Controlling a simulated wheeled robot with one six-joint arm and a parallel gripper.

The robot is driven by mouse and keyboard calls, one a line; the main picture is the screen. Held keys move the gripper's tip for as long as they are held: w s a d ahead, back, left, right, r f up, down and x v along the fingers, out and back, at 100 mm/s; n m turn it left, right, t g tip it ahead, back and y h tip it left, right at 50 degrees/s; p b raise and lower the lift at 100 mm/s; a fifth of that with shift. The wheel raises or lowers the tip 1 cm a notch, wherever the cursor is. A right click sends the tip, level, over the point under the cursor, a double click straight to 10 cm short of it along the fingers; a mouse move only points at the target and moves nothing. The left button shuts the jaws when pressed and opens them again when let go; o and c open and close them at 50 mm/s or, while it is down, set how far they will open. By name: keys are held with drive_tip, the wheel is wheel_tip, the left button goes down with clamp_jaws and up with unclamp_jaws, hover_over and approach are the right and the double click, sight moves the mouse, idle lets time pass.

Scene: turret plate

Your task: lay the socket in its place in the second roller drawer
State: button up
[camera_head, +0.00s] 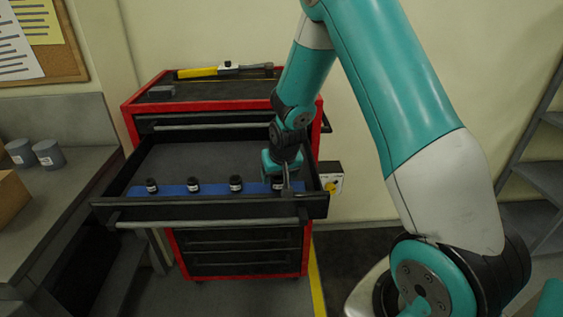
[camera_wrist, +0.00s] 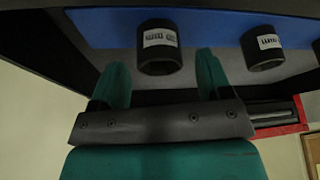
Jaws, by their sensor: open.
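The open drawer (camera_head: 210,207) of the red cabinet has a blue strip (camera_head: 215,188) along its front part. Several dark sockets with white labels stand in a row on it. The rightmost socket (camera_head: 278,184) is right at my gripper (camera_head: 285,178) and partly hidden by it. In the wrist view my gripper (camera_wrist: 162,66) is open, and that socket (camera_wrist: 158,52) shows upright between and just beyond the two fingertips, with gaps on both sides. The neighbouring socket (camera_wrist: 263,50) stands to the right in the wrist view, clear of the fingers.
A yellow torque wrench (camera_head: 212,71) and a small grey block lie on the cabinet top (camera_head: 240,88). Two grey cups (camera_head: 48,154) and a cardboard box stand on the left bench. A shelf stands at the right. The drawer behind the strip is empty.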

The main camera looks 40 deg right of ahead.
drive_tip(key=b+v, duration=0.2)
drive_tip(key=v, duration=0.8)
drive_tip(key=s+a+r+n+g+y, duration=0.1)
drive_tip(key=s+a+r+n+y, duration=0.15)
drive_tip(key=s+a, duration=0.4)
drive_tip(key=s+a+r+n+y, duration=0.1)
drive_tip(key=s+a+r+n, duration=0.25)
drive_tip(key=a, duration=0.55)
drive_tip(key=s+a+r+n+g+y, duration=0.2)
drive_tip(key=s+a+n, duration=0.3)
drive_tip(key=s, duration=0.9)
drive_tip(key=shift+a+r+g, duration=0.65)
drive_tip(key=shift+a+g, duration=0.05)
drive_tip(key=shift+a, duration=0.45)
